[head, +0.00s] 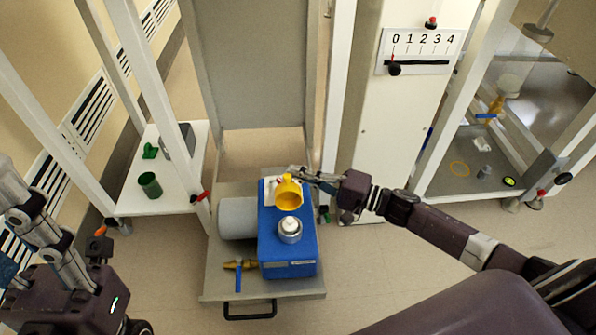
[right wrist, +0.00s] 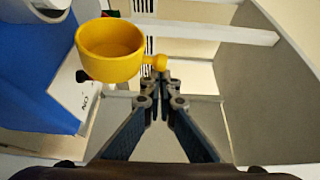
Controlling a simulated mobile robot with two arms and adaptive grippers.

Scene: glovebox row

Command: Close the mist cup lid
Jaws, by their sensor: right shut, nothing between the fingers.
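The yellow mist cup lid (head: 288,195) stands raised and tilted at the back of the blue box (head: 278,258), its hollow side showing. The white and metal mist cup (head: 290,229) sits on the box in front of it, its top uncovered. In the right wrist view the lid (right wrist: 108,52) has a round yellow knob (right wrist: 160,62) on its side. My right gripper (head: 301,175) is shut and empty. Its fingertips (right wrist: 161,78) are just below the knob in that view; whether they touch it I cannot tell. My left gripper (head: 45,235) is at the far left, away from the box; its fingertips are unclear.
The box stands on a pulled-out tray (head: 222,278) with a grey cylinder (head: 238,218) and a blue-handled brass valve (head: 239,266). A white shelf with a green cup (head: 150,184) is at left. A white panel with a 0–4 slider (head: 420,52) stands at back right.

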